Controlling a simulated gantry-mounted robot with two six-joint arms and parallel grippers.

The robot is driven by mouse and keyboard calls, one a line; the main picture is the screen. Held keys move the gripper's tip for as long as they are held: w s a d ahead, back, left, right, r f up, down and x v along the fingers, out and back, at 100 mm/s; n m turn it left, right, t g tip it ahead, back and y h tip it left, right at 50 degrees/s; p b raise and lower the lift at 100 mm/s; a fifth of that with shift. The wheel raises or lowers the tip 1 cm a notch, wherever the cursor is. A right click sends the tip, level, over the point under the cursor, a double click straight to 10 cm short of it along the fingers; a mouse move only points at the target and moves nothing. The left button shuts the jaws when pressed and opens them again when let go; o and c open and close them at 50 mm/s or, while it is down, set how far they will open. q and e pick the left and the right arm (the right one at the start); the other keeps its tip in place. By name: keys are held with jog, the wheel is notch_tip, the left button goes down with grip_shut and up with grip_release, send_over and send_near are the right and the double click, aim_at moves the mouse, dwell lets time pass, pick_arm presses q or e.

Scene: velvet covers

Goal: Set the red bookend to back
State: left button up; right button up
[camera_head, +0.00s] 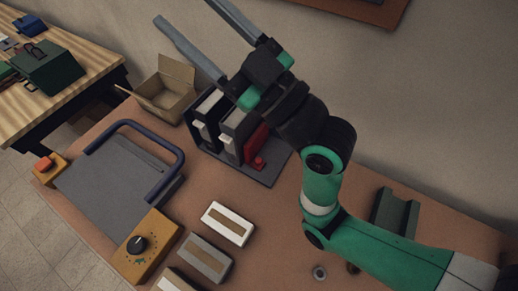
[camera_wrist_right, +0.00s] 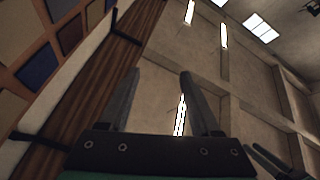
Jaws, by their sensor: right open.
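The red bookend (camera_head: 256,138) stands at the right end of a dark rack base (camera_head: 262,175), beside the black dividers, with a small red knob (camera_head: 258,162) low on its front. My arm partly covers the rack from above. My right gripper (camera_head: 186,12) is raised above the rack, its two grey fingers spread and empty, pointing up and left. In the right wrist view its fingers (camera_wrist_right: 159,78) are apart with nothing between them. My left gripper is not seen in the head view.
A grey plate with a blue handle (camera_head: 165,130), a dial box (camera_head: 145,245) and pale blocks (camera_head: 228,223) lie in front. A dark green bracket (camera_head: 394,215) sits right.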

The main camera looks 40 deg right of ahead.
jog(key=w+d+f+g+h+p, duration=0.1)
jog(key=w+d+f+g+p, duration=0.15)
jog(key=f, duration=1.15)
jog(key=m+g+h+p, duration=0.4)
jog(key=m+g, duration=0.2)
jog(key=g, duration=0.2)
send_near(259, 160)
jog(key=shift+t, duration=0.25)
jog(key=b+x, duration=0.2)
jog(key=x, duration=0.6)
jog(key=shift+a+f, duration=0.1)
jog(key=shift+f, duration=0.15)
grip_shut()
